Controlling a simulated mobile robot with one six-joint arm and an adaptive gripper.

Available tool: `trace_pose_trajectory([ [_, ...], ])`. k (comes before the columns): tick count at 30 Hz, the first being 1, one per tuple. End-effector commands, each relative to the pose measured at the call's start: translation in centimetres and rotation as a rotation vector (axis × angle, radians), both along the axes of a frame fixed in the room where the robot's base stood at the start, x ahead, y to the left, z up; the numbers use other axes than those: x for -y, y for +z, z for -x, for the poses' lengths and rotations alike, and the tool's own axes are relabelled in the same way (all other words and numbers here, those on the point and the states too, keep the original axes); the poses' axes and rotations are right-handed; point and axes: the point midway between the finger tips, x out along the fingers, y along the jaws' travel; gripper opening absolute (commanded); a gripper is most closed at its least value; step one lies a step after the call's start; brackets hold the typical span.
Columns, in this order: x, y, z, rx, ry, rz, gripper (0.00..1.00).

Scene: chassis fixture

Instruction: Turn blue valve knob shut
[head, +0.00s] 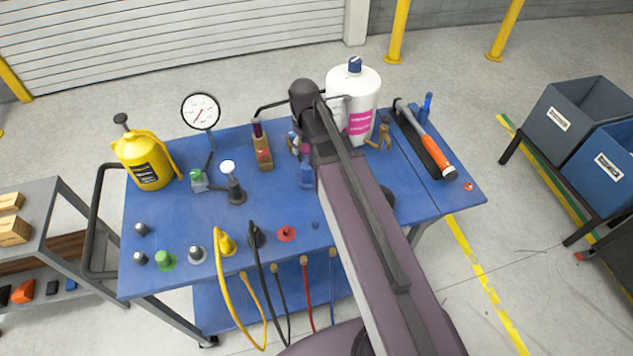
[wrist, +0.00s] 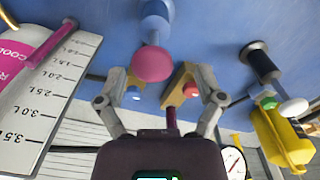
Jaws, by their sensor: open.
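My gripper (wrist: 160,88) is open in the wrist view, its two fingers spread, with nothing held. A pink ball-topped lever on a blue base (wrist: 155,17) shows between and beyond the fingertips; I cannot tell whether they touch it. A small blue piece on a yellow-orange body (wrist: 134,94) shows partly behind the left finger. It may be the blue valve knob, but it is too small to be sure. In the head view my arm covers most of the gripper, and a blue part (head: 306,172) shows just left of the arm.
A white canister (head: 362,128) with a blue cap stands close behind my arm. A brown block with a red part (head: 264,152), a gauge (head: 201,111) and a yellow can (head: 146,160) stand leftward.

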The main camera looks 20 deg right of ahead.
Motion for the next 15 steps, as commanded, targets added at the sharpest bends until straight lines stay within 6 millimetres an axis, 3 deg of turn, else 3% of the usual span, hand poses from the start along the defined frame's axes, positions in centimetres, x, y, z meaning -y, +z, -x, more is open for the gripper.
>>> trace_pose_trajectory([
  [1,0.0,-0.3,1.1,0.0,-0.026,0.0,0.87],
  [15,0.0,-1.9,7.5,-0.003,-0.266,-0.002,0.87],
])
